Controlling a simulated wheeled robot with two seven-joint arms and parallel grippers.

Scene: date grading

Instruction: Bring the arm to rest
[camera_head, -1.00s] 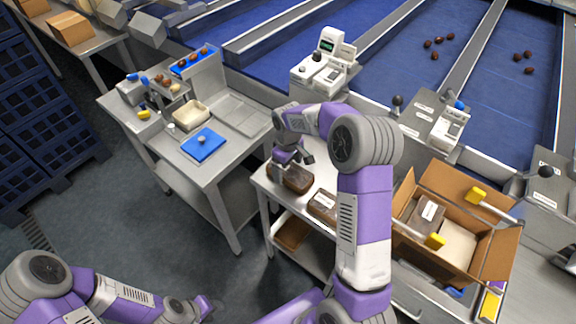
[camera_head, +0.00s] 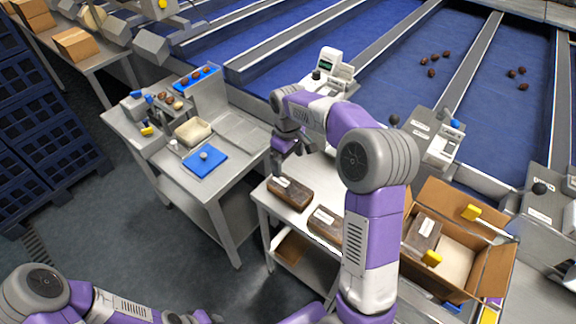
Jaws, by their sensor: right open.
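My right arm, purple and white, reaches up over the small white-topped table. Its gripper (camera_head: 286,150) is open and empty, in the air above the table's far left corner, apart from the brown packs. One dark brown pack with a white label (camera_head: 290,192) lies on the table below it. A second labelled pack (camera_head: 326,224) lies to its right, beside my forearm. My left arm shows at the bottom left, low and away from the tables; its gripper (camera_head: 205,317) is at the lower edge, too cut off to tell its jaws.
An open cardboard box (camera_head: 478,232) with a labelled pack inside stands right of my right arm. A steel bench (camera_head: 225,172) with a blue board (camera_head: 205,160) and a tray stands to the left. A scale (camera_head: 325,75) stands behind the arm. The floor at left is clear.

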